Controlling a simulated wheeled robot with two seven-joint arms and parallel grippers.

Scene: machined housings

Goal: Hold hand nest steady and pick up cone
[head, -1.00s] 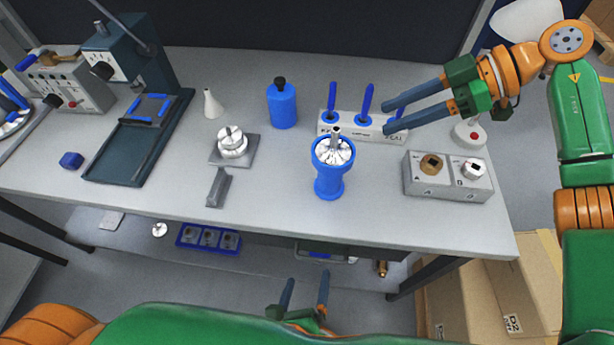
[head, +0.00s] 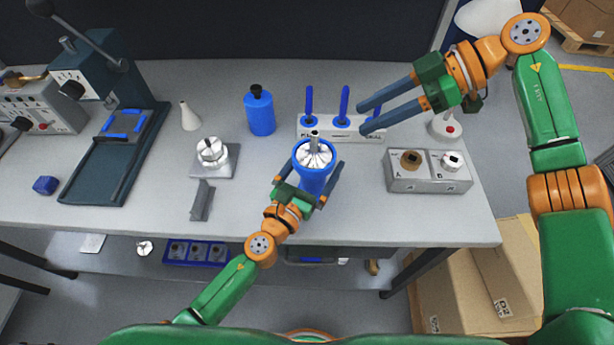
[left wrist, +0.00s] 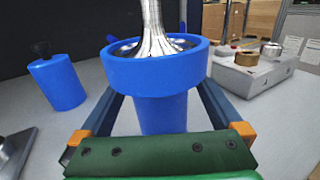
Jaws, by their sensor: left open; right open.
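The hand nest is a blue cup-shaped stand (head: 312,182) near the middle of the table. A silver fluted cone (head: 315,153) with a thin upright stem sits in its top. My left gripper (head: 309,180) is open, with one finger on each side of the nest's body. In the left wrist view the nest (left wrist: 163,112) stands between the fingers below its wide rim, and the cone (left wrist: 152,40) rises from it; I cannot tell whether the fingers touch. My right gripper (head: 366,117) is open and empty, above the white rack, behind and right of the nest.
A white rack (head: 330,134) with blue upright tools stands behind the nest. A grey two-socket block (head: 430,180) is to the right. A blue bottle (head: 260,112), a white cone-shaped nozzle (head: 189,117) and a metal fixture (head: 213,156) are to the left. The table's front edge is close.

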